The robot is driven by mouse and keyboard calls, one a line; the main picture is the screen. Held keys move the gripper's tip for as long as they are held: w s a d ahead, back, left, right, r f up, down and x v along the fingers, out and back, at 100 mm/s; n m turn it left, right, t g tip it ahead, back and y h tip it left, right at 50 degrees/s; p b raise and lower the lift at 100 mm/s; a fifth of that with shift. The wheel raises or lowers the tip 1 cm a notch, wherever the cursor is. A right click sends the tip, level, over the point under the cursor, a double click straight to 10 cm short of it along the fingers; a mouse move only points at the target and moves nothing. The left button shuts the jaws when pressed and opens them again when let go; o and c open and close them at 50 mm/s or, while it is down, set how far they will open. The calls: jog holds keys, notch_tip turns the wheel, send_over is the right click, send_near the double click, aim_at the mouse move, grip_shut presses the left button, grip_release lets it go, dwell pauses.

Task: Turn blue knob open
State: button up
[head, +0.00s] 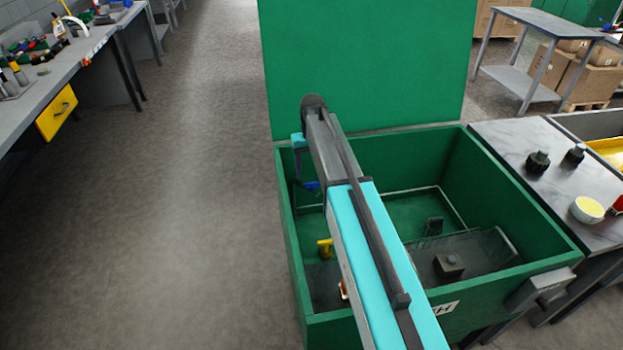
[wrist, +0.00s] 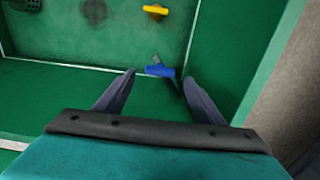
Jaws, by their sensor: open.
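The blue knob (wrist: 160,71) shows in the wrist view, near the inner corner of the green box, between and just beyond my fingertips. In the head view a small blue part (head: 312,186) shows beside my arm, inside the box's left side. My gripper (wrist: 147,80) is open, with its two dark fingers apart on either side of the knob. I cannot tell whether they touch it. In the head view my arm hides most of the gripper. A yellow knob (wrist: 156,10) sits farther off in the wrist view, and in the head view (head: 325,248).
The green box (head: 540,272) has tall walls around the knobs and a raised green lid (head: 365,60) behind. Dark fittings (head: 449,265) stand inside it. The floor at left is clear.

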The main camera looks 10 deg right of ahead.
aim_at(312, 182)
jog(key=shift+f, duration=2.05)
jog(key=c, duration=1)
